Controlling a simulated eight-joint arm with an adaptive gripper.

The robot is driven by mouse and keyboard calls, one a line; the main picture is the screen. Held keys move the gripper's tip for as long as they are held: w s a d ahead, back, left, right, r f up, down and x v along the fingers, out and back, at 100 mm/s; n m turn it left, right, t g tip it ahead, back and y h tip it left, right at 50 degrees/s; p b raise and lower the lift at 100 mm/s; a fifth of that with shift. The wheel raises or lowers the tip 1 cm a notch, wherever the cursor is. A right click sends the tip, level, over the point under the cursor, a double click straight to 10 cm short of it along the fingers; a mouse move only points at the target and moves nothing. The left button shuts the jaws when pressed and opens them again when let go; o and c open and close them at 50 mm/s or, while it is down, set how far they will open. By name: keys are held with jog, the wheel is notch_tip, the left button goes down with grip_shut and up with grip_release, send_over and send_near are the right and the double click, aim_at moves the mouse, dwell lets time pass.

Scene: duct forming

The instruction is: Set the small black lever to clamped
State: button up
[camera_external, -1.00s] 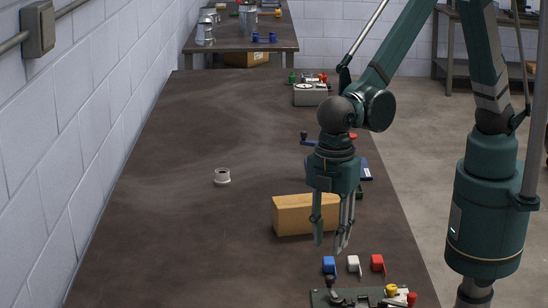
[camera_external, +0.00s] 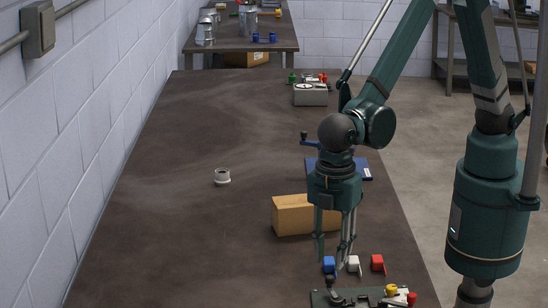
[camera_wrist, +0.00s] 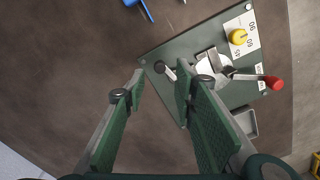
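The small black lever has a round black knob (camera_wrist: 159,66) and stands near one corner of a green base plate (camera_wrist: 185,45) in the wrist view. My gripper (camera_external: 330,264) is open and points down just above the lever. In the wrist view the lever lies between the two fingertips of my gripper (camera_wrist: 160,78), with clear space visible on its left. I cannot tell whether a finger touches it.
The plate also bears a yellow knob (camera_wrist: 238,36) beside an angle scale and a red-tipped handle (camera_wrist: 272,82). Blue (camera_external: 329,264), white (camera_external: 353,264) and red (camera_external: 377,263) pieces stand just behind. A cardboard-coloured block (camera_external: 290,214) is farther back. The table's left side is mostly clear.

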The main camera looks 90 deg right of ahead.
aim_at(330, 277)
jog(key=shift+f, duration=2.85)
grip_shut()
